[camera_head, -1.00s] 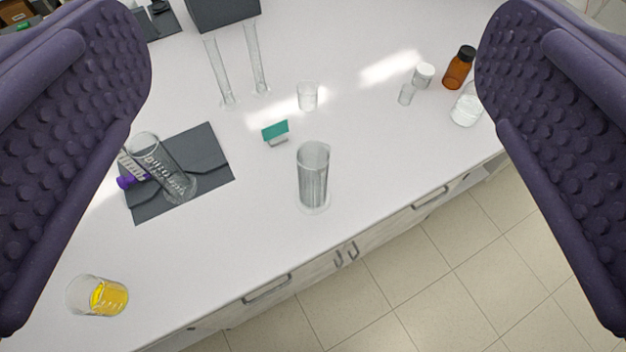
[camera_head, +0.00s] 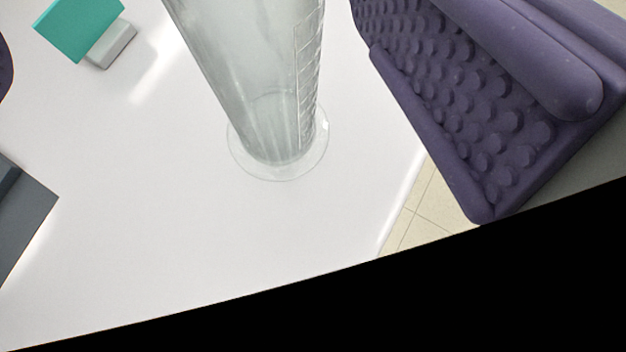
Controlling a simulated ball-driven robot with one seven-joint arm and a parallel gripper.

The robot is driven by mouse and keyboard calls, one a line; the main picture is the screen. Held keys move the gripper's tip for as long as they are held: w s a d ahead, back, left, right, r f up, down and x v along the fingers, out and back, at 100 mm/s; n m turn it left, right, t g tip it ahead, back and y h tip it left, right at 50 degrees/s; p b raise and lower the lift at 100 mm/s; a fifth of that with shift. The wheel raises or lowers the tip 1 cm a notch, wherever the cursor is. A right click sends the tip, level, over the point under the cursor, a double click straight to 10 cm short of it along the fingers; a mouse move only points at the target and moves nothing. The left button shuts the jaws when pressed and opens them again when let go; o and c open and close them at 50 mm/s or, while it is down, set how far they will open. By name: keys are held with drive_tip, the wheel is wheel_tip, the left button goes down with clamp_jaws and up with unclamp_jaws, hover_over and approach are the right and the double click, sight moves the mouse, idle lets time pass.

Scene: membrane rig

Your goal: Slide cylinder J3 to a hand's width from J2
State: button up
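A tall clear glass cylinder (camera_head: 268,95) stands upright on the white bench on a round clear foot, its top cut off by the upper picture edge. Raised marks run down its right side, but I can read no J2 or J3 label. My gripper (camera_head: 243,135) is open. Its purple studded right finger shows large to the right of the cylinder, with a visible gap. Only a sliver of the left finger shows at the left edge. The cylinder lies between the fingers in the picture and neither visibly touches it. No second cylinder shows now.
A teal card on a small grey stand (camera_head: 80,30) is left of the cylinder. A dark grey mat (camera_head: 30,215) reaches in at the left edge. The bench edge (camera_head: 403,200) and tiled floor lie at right. Black fills the lower right. Bench around the foot is clear.

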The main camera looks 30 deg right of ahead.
sight(249, 40)
drive_tip(key=shift+s+d+f+h, duration=0.15)
drive_tip(key=shift+s+f, duration=0.05)
drive_tip(key=shift+f, duration=0.35)
drive_tip(key=shift+s+d+f+h, duration=0.15)
drive_tip(key=shift+s+f, duration=0.05)
drive_tip(key=shift+f, duration=0.3)
drive_tip(key=shift+d+f, duration=0.25)
drive_tip(key=shift+f, duration=0.1)
drive_tip(key=b+x, duration=0.2)
drive_tip(key=x, duration=0.5)
drive_tip(key=shift+w, duration=0.15)
drive_tip(key=shift+d, duration=0.15)
drive_tip(key=shift+c, duration=0.5)
drive_tip(key=c, duration=1.2)
drive_tip(key=shift+a+p, duration=1.35)
drive_tip(key=shift+a, duration=1.65)
